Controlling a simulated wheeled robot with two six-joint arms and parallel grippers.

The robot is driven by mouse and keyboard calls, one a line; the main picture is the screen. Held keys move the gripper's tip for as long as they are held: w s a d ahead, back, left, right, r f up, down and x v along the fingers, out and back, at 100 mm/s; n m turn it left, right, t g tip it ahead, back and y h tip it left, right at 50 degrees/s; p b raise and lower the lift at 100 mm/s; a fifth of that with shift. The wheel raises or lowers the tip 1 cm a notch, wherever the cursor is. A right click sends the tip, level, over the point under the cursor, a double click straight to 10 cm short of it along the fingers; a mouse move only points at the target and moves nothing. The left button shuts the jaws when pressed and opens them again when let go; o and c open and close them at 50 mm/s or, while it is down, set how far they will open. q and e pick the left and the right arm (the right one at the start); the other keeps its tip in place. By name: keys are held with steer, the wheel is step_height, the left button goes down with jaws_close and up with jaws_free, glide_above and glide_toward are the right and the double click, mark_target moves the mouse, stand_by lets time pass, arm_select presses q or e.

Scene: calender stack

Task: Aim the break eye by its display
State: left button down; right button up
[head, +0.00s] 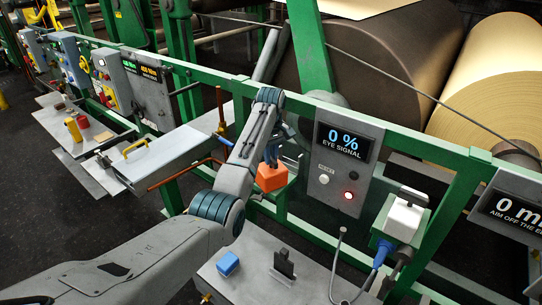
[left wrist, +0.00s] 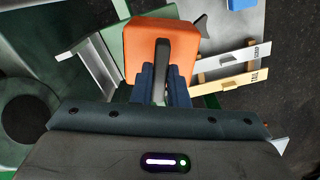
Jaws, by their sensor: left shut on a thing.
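My left gripper (head: 271,156) is shut on the dark handle of an orange box (head: 271,178), likely the break eye. In the left wrist view the blue fingers of the gripper (left wrist: 163,82) hug the dark upright handle, with the orange box (left wrist: 183,42) beyond it. In the head view the box is beside a green rail; whether it rests on a mount is unclear. The display (head: 344,143) reads "0 % EYE SIGNAL". Below it are a pale button (head: 324,179) and a lit red lamp (head: 348,195). My right gripper is out of view.
A second display (head: 517,210), cut off at right, reads "0 m" and "AIM OFF THE E". A white box (head: 402,220) sits on a green bracket. A blue block (head: 228,263) and a dark clip-like piece (head: 284,263) are on the grey shelf. Large rolls stand behind the green frame.

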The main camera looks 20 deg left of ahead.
arm_select(q)
steer(key=shift+n, duration=2.1)
steer(key=c, duration=1.4)
jaws_free()
steer(key=shift+c, duration=0.2)
